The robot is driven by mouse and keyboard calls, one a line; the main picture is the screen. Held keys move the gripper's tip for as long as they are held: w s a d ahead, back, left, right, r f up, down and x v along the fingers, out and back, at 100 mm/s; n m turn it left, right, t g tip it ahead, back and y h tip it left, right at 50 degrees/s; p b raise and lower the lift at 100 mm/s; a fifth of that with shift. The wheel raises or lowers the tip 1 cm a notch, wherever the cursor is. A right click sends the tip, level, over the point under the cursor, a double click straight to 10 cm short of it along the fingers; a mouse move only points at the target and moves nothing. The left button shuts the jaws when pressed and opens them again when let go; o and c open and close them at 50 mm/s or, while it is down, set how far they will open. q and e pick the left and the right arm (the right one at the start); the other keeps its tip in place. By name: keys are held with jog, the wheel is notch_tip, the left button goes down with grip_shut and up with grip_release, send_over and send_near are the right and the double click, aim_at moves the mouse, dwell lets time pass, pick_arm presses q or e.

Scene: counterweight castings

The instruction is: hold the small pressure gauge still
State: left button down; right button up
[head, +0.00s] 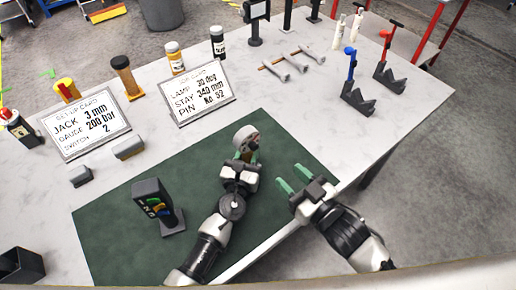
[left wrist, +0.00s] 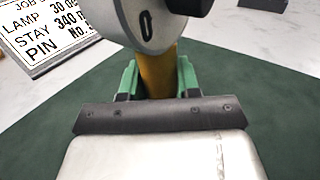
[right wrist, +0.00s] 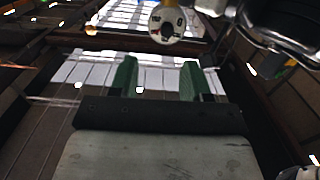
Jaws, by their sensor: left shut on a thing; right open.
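The small pressure gauge (head: 246,138) has a round pale grey head and a brass stem. My left gripper (head: 245,158) is shut on it, over the far part of the green mat. In the left wrist view the gauge (left wrist: 138,22) fills the top, and the green fingers (left wrist: 158,76) close on its brass stem. The stem's lower end is hidden. In the right wrist view the gauge's round white face (right wrist: 167,22) shows at the top. My right gripper (head: 291,177) is open and empty, right of the gauge near the mat's edge; its green fingers (right wrist: 159,76) are apart.
The green mat (head: 110,235) holds a dark switch block (head: 152,205) at left. Two sign cards (head: 86,124) (head: 198,93) stand behind. Bare table lies right of the mat.

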aim_at(255, 148)
jog(key=n, duration=0.4)
jog(key=s+n+y, duration=0.1)
jog(key=n, duration=0.1)
jog(key=shift+r+g, duration=0.25)
jog(key=shift+g, duration=0.05)
jog(key=x, duration=1.1)
jog(key=shift+w+a, duration=0.25)
jog(key=shift+w, duration=0.05)
grip_shut()
